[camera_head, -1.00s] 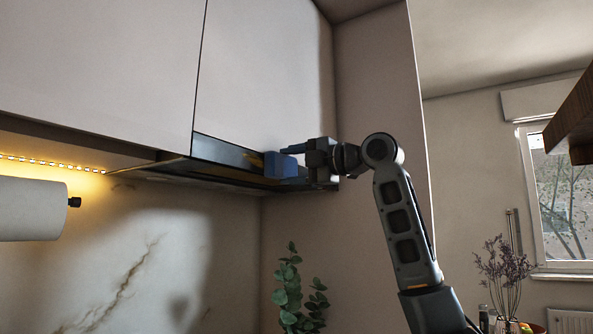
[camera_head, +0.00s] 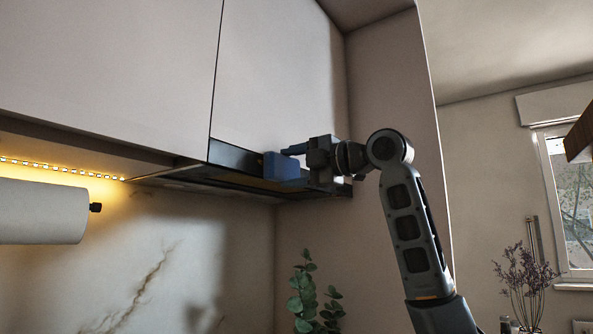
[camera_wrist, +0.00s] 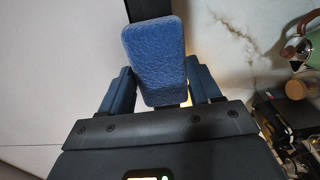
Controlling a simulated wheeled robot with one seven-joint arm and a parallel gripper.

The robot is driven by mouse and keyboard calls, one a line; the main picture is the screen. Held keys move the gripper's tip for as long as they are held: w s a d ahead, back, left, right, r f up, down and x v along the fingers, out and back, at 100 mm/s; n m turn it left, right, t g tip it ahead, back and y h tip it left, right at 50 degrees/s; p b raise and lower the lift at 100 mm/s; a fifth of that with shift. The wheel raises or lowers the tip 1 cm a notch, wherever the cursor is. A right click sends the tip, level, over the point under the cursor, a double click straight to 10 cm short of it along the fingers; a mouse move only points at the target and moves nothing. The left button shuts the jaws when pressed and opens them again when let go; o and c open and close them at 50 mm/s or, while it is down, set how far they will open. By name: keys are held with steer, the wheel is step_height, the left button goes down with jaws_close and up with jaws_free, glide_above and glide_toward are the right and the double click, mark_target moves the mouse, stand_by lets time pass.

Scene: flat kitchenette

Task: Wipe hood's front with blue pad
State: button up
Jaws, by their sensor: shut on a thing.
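The hood's front (camera_head: 235,156) is a dark glossy strip under the cabinet doors. My gripper (camera_head: 293,167) is shut on the blue pad (camera_head: 274,166), and the pad is at the right half of the strip. Whether it touches the glass I cannot tell. The pad hides part of the strip, and the visible part to its left looks plain dark. In the wrist view the pad (camera_wrist: 153,58) sits between both fingers, with a dark strip of the hood (camera_wrist: 147,9) beyond it.
White cabinet doors (camera_head: 275,80) rise above the hood. A side wall (camera_head: 385,75) closes the right end. A paper towel roll (camera_head: 40,212) hangs at left, and a leafy plant (camera_head: 312,300) stands below.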

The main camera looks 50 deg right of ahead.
steer(key=shift+s+a+b, duration=0.1)
steer(key=shift+a+b, duration=0.25)
steer(key=shift+a, duration=3.1)
steer(key=s, duration=0.6)
steer(key=shift+d, duration=0.15)
steer(key=shift+s, duration=0.1)
steer(key=s, duration=0.2)
steer(key=shift+s+b, duration=0.3)
steer(key=shift+s, duration=0.1)
steer(key=shift+w, duration=0.1)
steer(key=shift+w, duration=3.45)
